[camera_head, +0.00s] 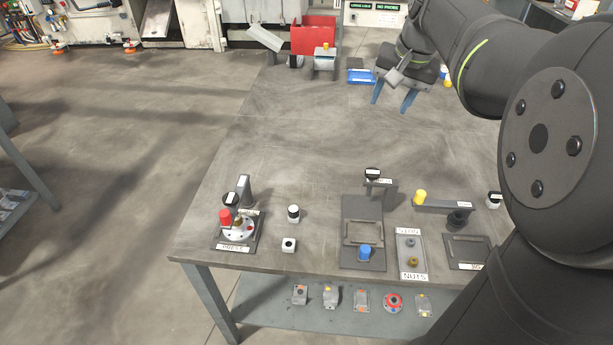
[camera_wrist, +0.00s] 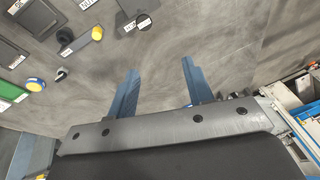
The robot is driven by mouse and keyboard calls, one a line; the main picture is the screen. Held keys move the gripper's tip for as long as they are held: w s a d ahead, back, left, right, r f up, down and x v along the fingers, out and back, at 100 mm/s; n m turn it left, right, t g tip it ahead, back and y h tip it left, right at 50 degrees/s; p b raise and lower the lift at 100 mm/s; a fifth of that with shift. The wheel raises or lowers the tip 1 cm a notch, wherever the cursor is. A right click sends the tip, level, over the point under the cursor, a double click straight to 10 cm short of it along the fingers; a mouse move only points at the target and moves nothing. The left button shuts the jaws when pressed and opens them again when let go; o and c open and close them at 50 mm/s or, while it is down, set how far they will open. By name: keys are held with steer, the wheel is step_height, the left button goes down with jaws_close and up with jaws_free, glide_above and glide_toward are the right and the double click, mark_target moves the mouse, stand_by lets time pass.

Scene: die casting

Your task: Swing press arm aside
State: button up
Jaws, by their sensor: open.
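My gripper (camera_head: 391,107) is over the far right part of the table, its two blue fingers apart and nothing between them. In the wrist view the open fingers (camera_wrist: 158,68) point over bare tabletop. At the table's front left stands a small labelled fixture (camera_head: 222,243) with a round white plate, a red knob (camera_head: 225,216) and a dark upright post with a black knob. Right of it, a grey bar with a yellow knob (camera_head: 420,196) extends sideways near a dark tray. I cannot tell for sure which of these is the press arm. My gripper is well apart from all of them.
A dark fixture (camera_head: 350,213) with a blue knob (camera_head: 365,252) and a black-knobbed bracket (camera_head: 374,180) stands at front centre. A labelled nuts tray (camera_head: 412,263) is beside it. A red bin (camera_head: 313,37) and blue tray (camera_head: 360,76) are at the back. The table's middle is clear.

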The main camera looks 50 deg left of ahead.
steer(key=s+a+f+n+g+h, duration=0.1)
steer(key=s+a+f+n, duration=0.15)
steer(key=s+a, duration=0.5)
steer(key=s+a+f+n+h, duration=0.1)
steer(key=s+a+f+n, duration=0.3)
steer(key=s, duration=0.6)
steer(key=n+h, duration=0.1)
steer(key=n, duration=0.1)
glide_above(224, 213)
step_height(224, 213, down, 3)
step_height(224, 213, down, 17)
steer(key=shift+r, duration=0.2)
jaws_close()
